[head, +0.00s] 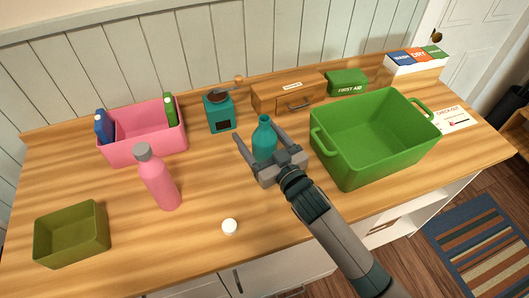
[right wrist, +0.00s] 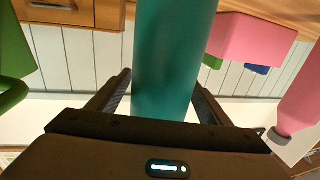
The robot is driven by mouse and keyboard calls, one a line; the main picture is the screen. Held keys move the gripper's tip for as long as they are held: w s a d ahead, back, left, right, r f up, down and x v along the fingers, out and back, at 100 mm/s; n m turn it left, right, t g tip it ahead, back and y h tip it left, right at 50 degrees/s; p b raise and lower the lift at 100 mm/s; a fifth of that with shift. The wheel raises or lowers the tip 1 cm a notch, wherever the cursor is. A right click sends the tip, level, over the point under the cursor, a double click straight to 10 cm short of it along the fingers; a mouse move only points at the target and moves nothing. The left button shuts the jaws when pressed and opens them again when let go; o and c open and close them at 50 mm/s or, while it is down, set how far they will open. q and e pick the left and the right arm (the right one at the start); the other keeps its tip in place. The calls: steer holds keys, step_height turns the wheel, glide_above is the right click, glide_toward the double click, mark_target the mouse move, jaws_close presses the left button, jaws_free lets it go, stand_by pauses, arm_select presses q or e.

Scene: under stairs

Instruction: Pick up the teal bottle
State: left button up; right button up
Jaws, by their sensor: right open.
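The teal bottle (head: 265,137) stands upright on the wooden counter, left of the green crate. My right gripper (head: 262,145) is open, with one finger on either side of the bottle. The right wrist view shows the teal bottle (right wrist: 172,60) between the two spread fingers of the right gripper (right wrist: 163,95), with a visible gap on the right side; contact on the left is hard to tell. The bottle's lower part is partly hidden by the gripper in the head view. My left gripper is not in view.
A green crate (head: 330,165) stands close to the right of the gripper. A pink bottle (head: 160,180), a pink bin (head: 145,150), a teal grinder (head: 219,114), a wooden drawer box (head: 275,98) and a white round item (head: 230,227) surround it. An olive tray (head: 72,245) is front left.

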steer(key=c, duration=1.2)
steer(key=shift+r, duration=0.15)
step_height(320, 180, up, 10)
steer(key=shift+f+b, duration=0.1)
steer(key=shift+b, duration=0.9)
steer(key=o, duration=0.4)
jaws_close()
